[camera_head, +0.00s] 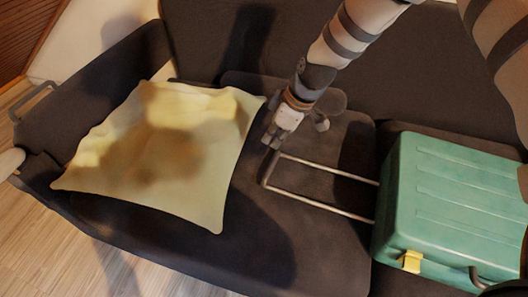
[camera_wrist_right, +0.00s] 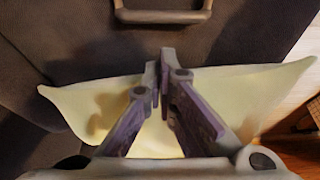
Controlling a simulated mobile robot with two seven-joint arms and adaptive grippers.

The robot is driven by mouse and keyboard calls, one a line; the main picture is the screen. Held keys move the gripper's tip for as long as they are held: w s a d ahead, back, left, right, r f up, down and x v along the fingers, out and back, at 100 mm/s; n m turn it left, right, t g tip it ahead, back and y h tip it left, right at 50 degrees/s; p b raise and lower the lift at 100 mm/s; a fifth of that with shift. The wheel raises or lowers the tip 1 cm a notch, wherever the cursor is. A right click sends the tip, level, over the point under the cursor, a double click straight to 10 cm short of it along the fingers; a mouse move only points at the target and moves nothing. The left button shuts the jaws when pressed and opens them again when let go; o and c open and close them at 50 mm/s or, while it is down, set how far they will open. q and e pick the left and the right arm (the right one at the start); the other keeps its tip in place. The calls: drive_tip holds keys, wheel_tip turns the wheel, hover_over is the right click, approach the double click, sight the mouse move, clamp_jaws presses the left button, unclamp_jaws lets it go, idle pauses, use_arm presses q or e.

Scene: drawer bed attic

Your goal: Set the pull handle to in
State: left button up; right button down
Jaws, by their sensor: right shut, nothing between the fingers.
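The pull handle (camera_head: 318,208) is a grey metal U-shaped bar extended to the left out of a green suitcase (camera_head: 450,195) that lies on the dark sofa. In the right wrist view the handle's crossbar (camera_wrist_right: 160,16) shows at the top edge. My right gripper (camera_head: 271,145) is shut and empty, just beyond the handle's far left corner in the head view. In the right wrist view its fingertips (camera_wrist_right: 165,57) are together, with a visible gap between them and the crossbar. My left gripper is not in view.
A pale yellow cushion (camera_head: 165,145) lies on the sofa left of the handle, and behind the fingers in the right wrist view. The sofa seat (camera_head: 315,250) in front of the handle is clear. A yellow latch (camera_head: 411,261) is on the suitcase's front side.

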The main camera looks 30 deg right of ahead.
sight(272, 166)
use_arm(q)
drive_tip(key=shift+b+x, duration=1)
drive_tip(key=shift+b, duration=0.05)
use_arm(e)
drive_tip(key=x, duration=0.8)
drive_tip(key=shift+a+f, duration=0.1)
drive_tip(key=shift+f, duration=0.2)
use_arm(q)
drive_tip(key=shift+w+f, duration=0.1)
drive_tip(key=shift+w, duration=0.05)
